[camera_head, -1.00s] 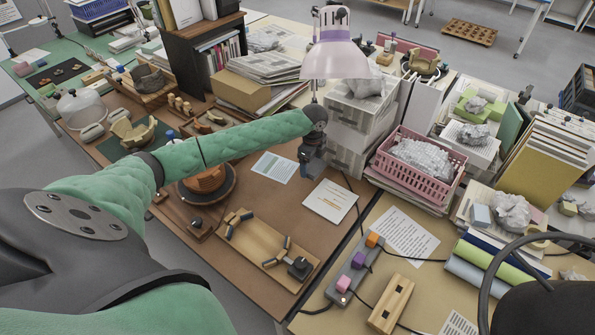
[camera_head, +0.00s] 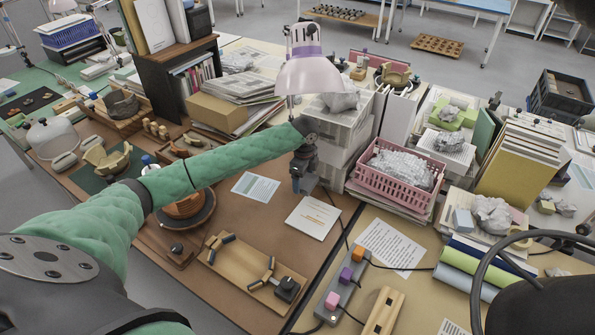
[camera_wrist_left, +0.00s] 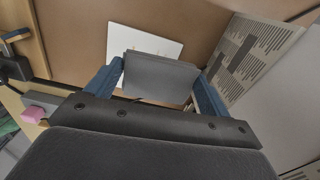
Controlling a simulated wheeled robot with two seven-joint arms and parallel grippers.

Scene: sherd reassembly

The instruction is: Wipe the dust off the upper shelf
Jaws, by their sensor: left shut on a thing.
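My right gripper is not in view.
The lamp (camera_head: 307,76) stands close behind my left gripper. A pink basket (camera_head: 392,195) of crumpled paper is to its right. A wooden tray (camera_head: 247,280) and a turntable with a pot (camera_head: 188,205) are on the near desk. Stacked papers (camera_head: 232,100) lie beside the bookcase.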

